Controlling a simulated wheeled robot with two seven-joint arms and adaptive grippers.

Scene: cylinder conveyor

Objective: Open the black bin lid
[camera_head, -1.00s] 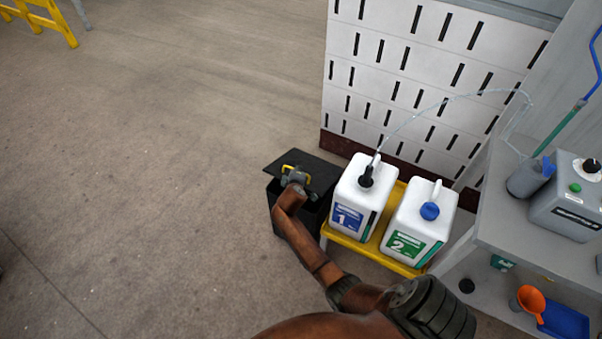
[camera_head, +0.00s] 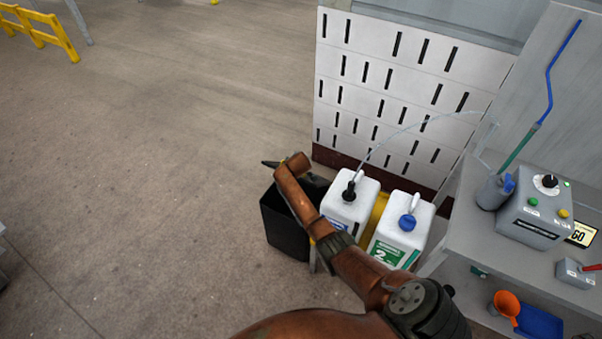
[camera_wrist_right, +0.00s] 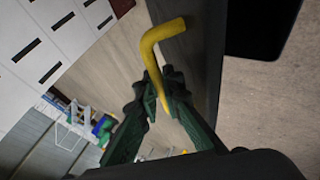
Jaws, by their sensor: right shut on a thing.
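The black bin (camera_head: 284,226) stands on the floor left of the white canisters, its dark top partly hidden by my right arm. The lid carries a yellow handle (camera_wrist_right: 163,36). In the right wrist view, the lid (camera_wrist_right: 194,50) shows as a dark, steeply angled panel behind the handle. My right gripper (camera_wrist_right: 163,95) is shut on the handle, whose lower end runs between its green fingers. In the head view the lid and gripper are mostly hidden behind my arm, so the exact lid angle is unclear. My left gripper is not in view.
Canister 1 (camera_head: 347,204) and canister 2 (camera_head: 401,231) stand close on the bin's right, on a yellow stand (camera_head: 376,215). A slotted white wall (camera_head: 385,90) is behind. A grey bench (camera_head: 470,225) is at right. Floor left of the bin is clear.

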